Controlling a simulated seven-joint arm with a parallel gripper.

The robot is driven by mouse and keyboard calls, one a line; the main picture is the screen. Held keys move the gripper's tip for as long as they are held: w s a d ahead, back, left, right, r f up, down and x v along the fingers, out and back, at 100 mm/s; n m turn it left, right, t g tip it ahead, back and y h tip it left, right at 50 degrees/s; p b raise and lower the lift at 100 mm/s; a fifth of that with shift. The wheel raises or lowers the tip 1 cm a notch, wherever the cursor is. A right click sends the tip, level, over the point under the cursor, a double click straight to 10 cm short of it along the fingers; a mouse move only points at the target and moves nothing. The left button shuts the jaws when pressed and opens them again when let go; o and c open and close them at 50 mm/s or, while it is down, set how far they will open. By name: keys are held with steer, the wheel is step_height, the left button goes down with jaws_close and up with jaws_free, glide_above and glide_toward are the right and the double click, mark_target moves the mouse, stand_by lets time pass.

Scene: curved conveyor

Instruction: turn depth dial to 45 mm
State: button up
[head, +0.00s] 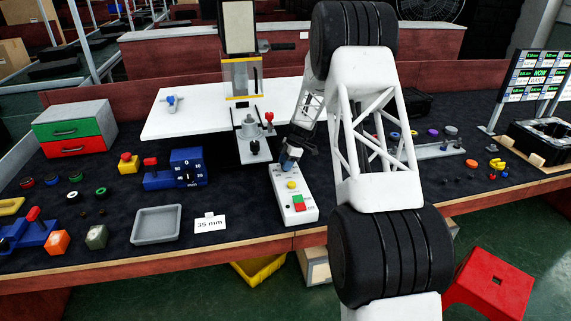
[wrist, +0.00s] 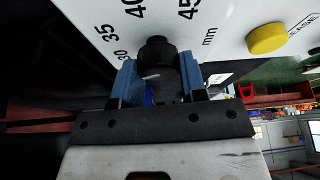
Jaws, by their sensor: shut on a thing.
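The depth dial (wrist: 157,52) is a black knob on a white panel, seen in the wrist view. Its scale reads 30, 35, 40 and 45 mm around it. A short white mark shows on the knob, but I cannot tell which number it points to. My gripper (wrist: 158,85) is shut on the knob, with a blue-padded finger on each side. In the head view my gripper (head: 290,160) is at the far end of the white control box (head: 281,178), and the dial is hidden there.
The control box has a yellow button (head: 291,184) and red and green buttons (head: 298,202). A card reading "35 mm" (head: 210,224) stands to its left, near a grey tray (head: 157,225). A blue box with a numbered dial (head: 188,167) and a press (head: 249,135) stand behind.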

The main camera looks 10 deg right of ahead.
steer(key=m+t, duration=0.2)
steer(key=m, duration=0.3)
steer(key=m+t+h, duration=0.1)
steer(key=m, duration=0.3)
steer(key=shift+m, duration=0.3)
steer(key=m+h, duration=0.1)
steer(key=m, duration=0.1)
steer(key=m+t+h, duration=0.1)
steer(key=m, duration=0.2)
steer(key=shift+t, duration=0.3)
steer(key=shift+m+h, duration=0.8)
steer(key=shift+m, duration=1.8)
steer(key=o, duration=0.9)
steer(key=shift+o, duration=0.2)
